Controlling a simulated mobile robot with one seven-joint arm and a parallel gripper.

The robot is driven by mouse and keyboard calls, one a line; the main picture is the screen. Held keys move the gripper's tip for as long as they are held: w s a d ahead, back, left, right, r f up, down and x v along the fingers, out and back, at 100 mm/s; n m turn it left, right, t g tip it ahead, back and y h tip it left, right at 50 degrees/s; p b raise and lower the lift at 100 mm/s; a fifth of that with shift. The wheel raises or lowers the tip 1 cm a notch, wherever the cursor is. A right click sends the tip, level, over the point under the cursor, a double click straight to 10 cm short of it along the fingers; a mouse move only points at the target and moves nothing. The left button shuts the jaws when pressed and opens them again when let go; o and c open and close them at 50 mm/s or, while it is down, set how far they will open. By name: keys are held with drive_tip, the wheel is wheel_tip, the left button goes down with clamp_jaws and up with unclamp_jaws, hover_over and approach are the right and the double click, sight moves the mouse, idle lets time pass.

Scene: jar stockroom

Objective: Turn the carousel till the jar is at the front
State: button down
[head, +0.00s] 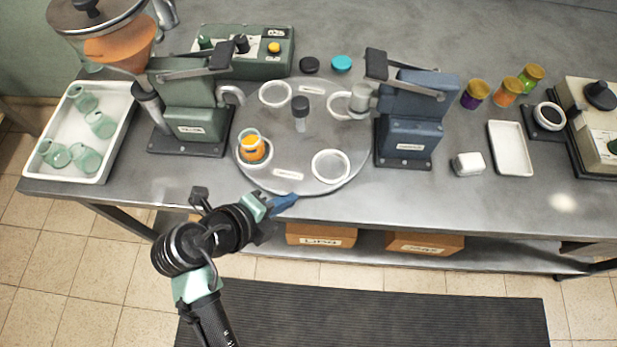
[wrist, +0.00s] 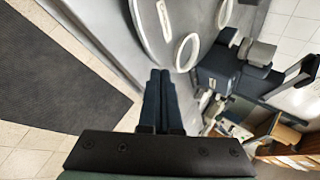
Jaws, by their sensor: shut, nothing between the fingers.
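The carousel (head: 300,135) is a round grey disc on the metal table with several white rings and a dark centre post (head: 300,112). The jar (head: 253,150), clear with orange contents, stands upright in the front-left ring. The front-right ring (head: 331,166) is empty. My gripper (head: 292,199) is shut and empty at the carousel's front edge, right of the jar; whether it touches the rim I cannot tell. In the wrist view my shut blue fingers (wrist: 161,95) point toward the carousel edge (wrist: 150,45). The jar is not seen in the wrist view.
A green machine (head: 190,115) stands left of the carousel and a blue machine (head: 408,125) right of it, both reaching over its rim. A white tray (head: 78,165) of greenish jars is far left. Filled jars (head: 506,90) stand right. A black and a teal lid (head: 341,63) lie behind.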

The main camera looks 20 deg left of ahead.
sight(320, 179)
drive_tip(key=x, duration=0.3)
drive_tip(key=shift+w+d+f, duration=0.1)
drive_tip(key=shift+w+f, duration=0.1)
drive_tip(key=shift+w+d+r+p, duration=0.1)
drive_tip(key=shift+w+d+p, duration=0.1)
drive_tip(key=shift+w+p, duration=0.3)
drive_tip(key=shift+w+d+r+p, duration=0.1)
drive_tip(key=shift+w+d+p, duration=0.15)
drive_tip(key=shift+w, duration=0.45)
drive_tip(key=shift+w+d+f, duration=0.2)
drive_tip(key=shift+w, duration=0.4)
drive_tip(key=shift+d, duration=0.15)
drive_tip(key=shift+w+d+y, duration=0.2)
drive_tip(key=shift+y, duration=0.1)
